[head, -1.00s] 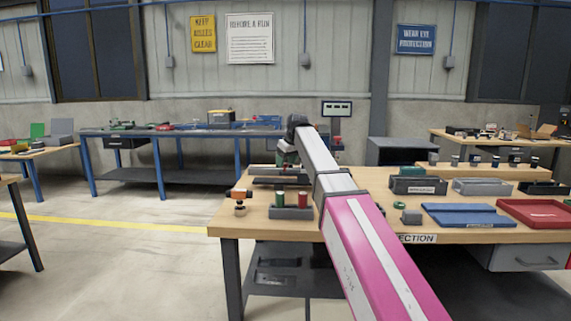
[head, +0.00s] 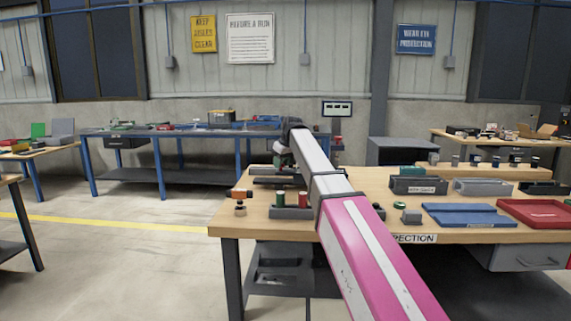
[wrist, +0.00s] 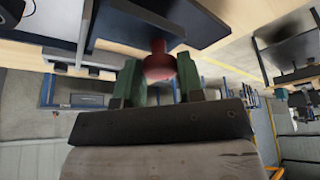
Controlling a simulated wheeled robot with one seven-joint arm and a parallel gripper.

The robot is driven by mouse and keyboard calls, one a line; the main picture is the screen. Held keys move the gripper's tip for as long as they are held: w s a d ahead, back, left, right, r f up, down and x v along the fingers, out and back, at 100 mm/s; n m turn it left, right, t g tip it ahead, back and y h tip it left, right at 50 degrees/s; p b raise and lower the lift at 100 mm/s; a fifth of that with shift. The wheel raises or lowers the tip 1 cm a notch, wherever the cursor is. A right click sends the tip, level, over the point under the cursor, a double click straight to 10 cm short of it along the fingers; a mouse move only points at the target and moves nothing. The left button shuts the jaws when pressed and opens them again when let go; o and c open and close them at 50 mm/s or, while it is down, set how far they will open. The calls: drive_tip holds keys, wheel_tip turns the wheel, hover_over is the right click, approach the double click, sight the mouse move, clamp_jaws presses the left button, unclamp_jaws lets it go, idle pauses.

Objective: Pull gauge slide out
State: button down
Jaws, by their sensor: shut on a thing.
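A red rounded knob (wrist: 158,66) sits between the two green fingers of my gripper (wrist: 157,80) in the wrist view. The fingers are shut on it from both sides. The knob joins the edge of a dark flat body (wrist: 190,22), which appears to be the gauge. How far the slide stands out of it cannot be told. In the head view, the dark gauge (head: 276,181) lies near the back left of the inspection bench, partly behind my arm. The fingertips and knob cannot be made out clearly there.
The inspection bench (head: 350,238) holds a block with green and red pegs (head: 291,212) in front of the gauge. An orange-topped item (head: 240,195) stands at the left corner. A blue tray (head: 468,215) and a red tray (head: 540,213) lie at right. Floor left of the bench is clear.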

drive_tip(key=a, duration=1.7)
drive_tip(key=shift+w+a, duration=0.3)
drive_tip(key=shift+a, duration=0.1)
drive_tip(key=c, duration=0.8)
unclamp_jaws()
drive_tip(key=shift+o, duration=0.2)
drive_tip(key=v, duration=1.1)
drive_tip(key=shift+s+f, duration=0.1)
drive_tip(key=shift+s, duration=0.05)
